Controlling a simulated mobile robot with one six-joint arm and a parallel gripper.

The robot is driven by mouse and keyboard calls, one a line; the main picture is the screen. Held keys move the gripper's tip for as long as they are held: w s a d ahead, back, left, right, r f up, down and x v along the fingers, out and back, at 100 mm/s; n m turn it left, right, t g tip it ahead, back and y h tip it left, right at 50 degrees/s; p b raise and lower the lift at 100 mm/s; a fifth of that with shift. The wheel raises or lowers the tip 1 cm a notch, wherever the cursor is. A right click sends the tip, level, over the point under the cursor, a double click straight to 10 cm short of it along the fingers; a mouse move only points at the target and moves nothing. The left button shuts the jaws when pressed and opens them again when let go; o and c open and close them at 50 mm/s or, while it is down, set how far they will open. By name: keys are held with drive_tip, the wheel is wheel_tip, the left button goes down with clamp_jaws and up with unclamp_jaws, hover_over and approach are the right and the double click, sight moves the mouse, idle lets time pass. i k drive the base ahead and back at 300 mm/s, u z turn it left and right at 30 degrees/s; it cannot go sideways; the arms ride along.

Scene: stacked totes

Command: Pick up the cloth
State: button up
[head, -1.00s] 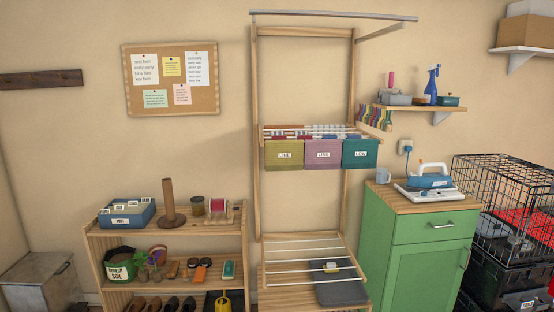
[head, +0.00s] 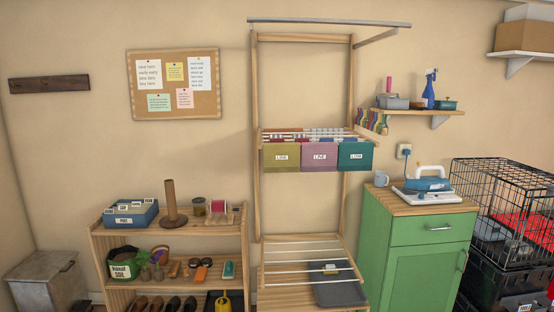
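No piece is plainly recognisable as the cloth in the head view. A flat dark grey piece (head: 342,294) lies low on the wooden drying rack (head: 256,200), under its white bars, with a small pale and yellow item (head: 331,268) near its back edge. I cannot tell whether the grey piece is cloth or a tray. Red material (head: 508,228) shows behind the wire of the black cage at the right; it may be fabric. My gripper is not in view.
Yellow, mauve and teal labelled bins (head: 320,157) hang on the rack. A green cabinet (head: 430,280) with an iron (head: 428,182) stands right of it, beside the wire cage (head: 490,190). A loaded wooden shelf (head: 170,238) stands left.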

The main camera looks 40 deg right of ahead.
sight(278, 157)
drive_tip(key=z, duration=0.1)
drive_tip(key=i, duration=0.95)
drive_tip(key=u, duration=0.05)
